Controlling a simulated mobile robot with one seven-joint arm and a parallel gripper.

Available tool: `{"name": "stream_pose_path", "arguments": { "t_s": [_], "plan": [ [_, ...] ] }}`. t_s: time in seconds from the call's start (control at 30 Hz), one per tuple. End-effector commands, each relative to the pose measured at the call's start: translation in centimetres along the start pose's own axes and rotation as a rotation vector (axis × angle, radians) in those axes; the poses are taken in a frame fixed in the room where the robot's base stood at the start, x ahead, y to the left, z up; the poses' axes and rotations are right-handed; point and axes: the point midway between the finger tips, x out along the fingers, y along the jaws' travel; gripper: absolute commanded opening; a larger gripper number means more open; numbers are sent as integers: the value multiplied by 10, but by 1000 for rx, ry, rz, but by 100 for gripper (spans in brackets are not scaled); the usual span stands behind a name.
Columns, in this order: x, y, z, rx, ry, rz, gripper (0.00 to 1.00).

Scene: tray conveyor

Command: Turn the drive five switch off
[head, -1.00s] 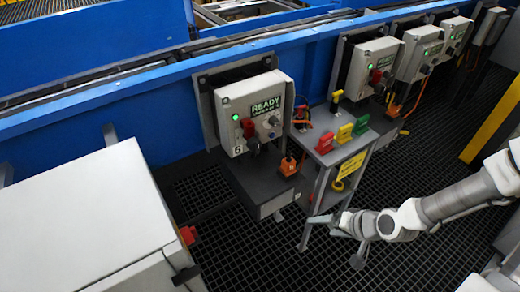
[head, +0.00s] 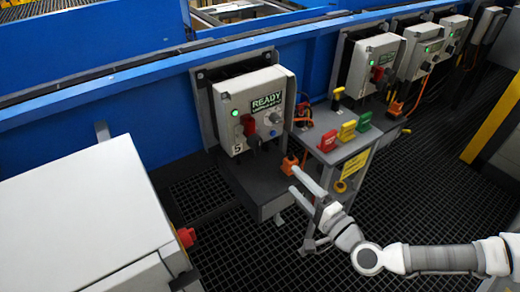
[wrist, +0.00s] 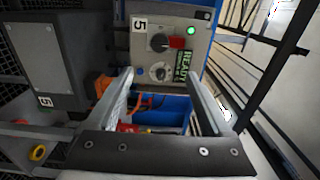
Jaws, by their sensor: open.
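The drive five box (head: 228,98) is grey and marked 5. It has a lit green lamp, a READY display (head: 266,103), and a red handle (head: 248,124) with a dark round part below it. In the wrist view the red handle (wrist: 177,42) lies beside a dark knob (wrist: 158,42), and a second knob (wrist: 159,73) sits lower on the face. My gripper (head: 293,178) is open and empty, in front of and below the box at its right. In the wrist view my fingers (wrist: 160,76) point toward the box face, apart from it.
A small stand (head: 334,154) with red, yellow and green blocks is close to the right of the box. An orange connector (head: 289,165) sits by the box's lower right. A white cabinet (head: 70,210) fills the lower left. More drive boxes line the blue conveyor rail.

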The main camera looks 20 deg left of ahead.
Motion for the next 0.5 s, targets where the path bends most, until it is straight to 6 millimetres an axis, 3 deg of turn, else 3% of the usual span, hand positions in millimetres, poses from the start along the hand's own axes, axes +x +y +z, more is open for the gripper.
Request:
{"name": "stream_pose_path", "arguments": {
  "t_s": [0.3, 0.5],
  "plan": [
    [23, 6, 2, -5, -5, 0, 84],
    [62, 2, 3, -4, -7, 0, 84]
  ]
}}
